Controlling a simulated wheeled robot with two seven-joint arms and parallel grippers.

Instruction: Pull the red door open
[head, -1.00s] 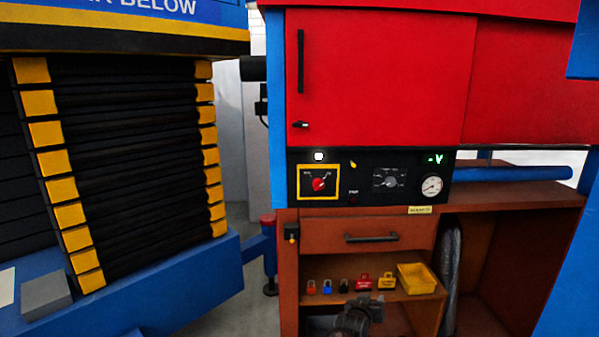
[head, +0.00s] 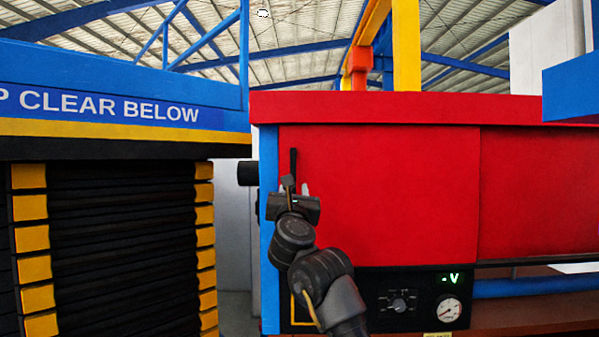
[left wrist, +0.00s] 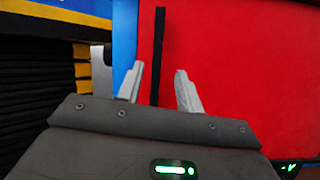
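The red door (head: 390,190) is a flat panel on the front of a red and blue cabinet, and it looks shut. Its black vertical bar handle (head: 293,160) is near the left edge, with its lower part hidden behind my left gripper (head: 294,184). In the left wrist view the handle (left wrist: 160,35) appears between the two pale fingers of that gripper (left wrist: 158,70), which is open. Red shows between handle and fingers on both sides, so it is not clamped. How deep the fingers reach is unclear. My right gripper is not in view.
A control panel with a dial (head: 398,303) and gauge (head: 448,308) lies below the door. A blue post (head: 269,220) borders the door on the left. A blue machine with black bellows (head: 120,250) stands farther left. Another red panel (head: 540,190) adjoins the right side.

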